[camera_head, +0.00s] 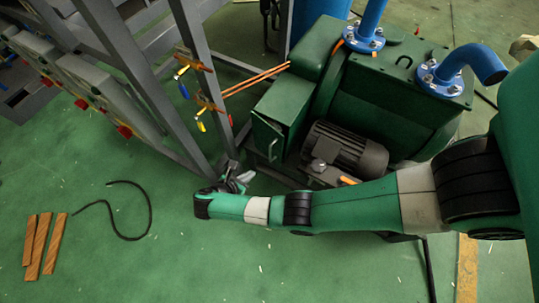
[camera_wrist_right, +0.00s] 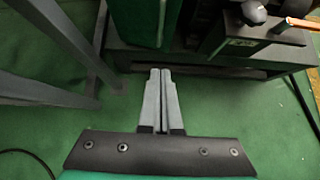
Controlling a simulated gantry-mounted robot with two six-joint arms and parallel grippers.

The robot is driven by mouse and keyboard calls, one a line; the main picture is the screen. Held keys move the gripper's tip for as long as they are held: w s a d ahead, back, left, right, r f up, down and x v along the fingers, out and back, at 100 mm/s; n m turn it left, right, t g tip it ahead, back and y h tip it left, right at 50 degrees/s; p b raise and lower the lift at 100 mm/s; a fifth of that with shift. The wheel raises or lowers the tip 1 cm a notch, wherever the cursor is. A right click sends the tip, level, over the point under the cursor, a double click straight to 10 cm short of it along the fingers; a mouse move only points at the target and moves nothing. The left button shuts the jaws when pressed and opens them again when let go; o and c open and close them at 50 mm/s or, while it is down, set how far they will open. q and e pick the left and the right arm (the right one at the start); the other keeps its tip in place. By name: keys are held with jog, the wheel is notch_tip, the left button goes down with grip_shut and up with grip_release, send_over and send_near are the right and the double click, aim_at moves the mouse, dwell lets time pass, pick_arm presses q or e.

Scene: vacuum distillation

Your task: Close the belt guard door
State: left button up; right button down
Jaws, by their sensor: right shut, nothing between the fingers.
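The belt guard door (camera_head: 268,138) is a green panel with a thin pale handle, on the left side of the green pump housing in the head view. It seems to stand out at an angle from the guard; how far it is open I cannot tell. In the right wrist view, a green panel (camera_wrist_right: 141,20) at the top is probably part of this guard or door. My right gripper (camera_head: 246,178) is just below and left of the door, low near the floor. Its fingers (camera_wrist_right: 161,72) are together, empty and apart from the panel. My left gripper is out of view.
A grey motor (camera_head: 344,152) sits right of the door. A grey metal frame (camera_head: 190,90) with coloured valves stands to the left. Blue flanged pipes (camera_head: 364,37) rise from the housing. A black hose (camera_head: 148,210) and wooden strips (camera_head: 55,243) lie on the otherwise open green floor.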

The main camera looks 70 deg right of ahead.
jog(key=b, duration=0.5)
send_near(270, 157)
notch_tip(270, 157, down, 4)
jog(key=d, duration=0.3)
jog(key=shift+s+d+r, duration=0.1)
jog(key=shift+s+d, duration=0.05)
jog(key=shift+s, duration=0.2)
jog(key=shift+s+d, duration=0.1)
jog(key=shift+d, duration=0.3)
jog(key=shift+r, duration=0.1)
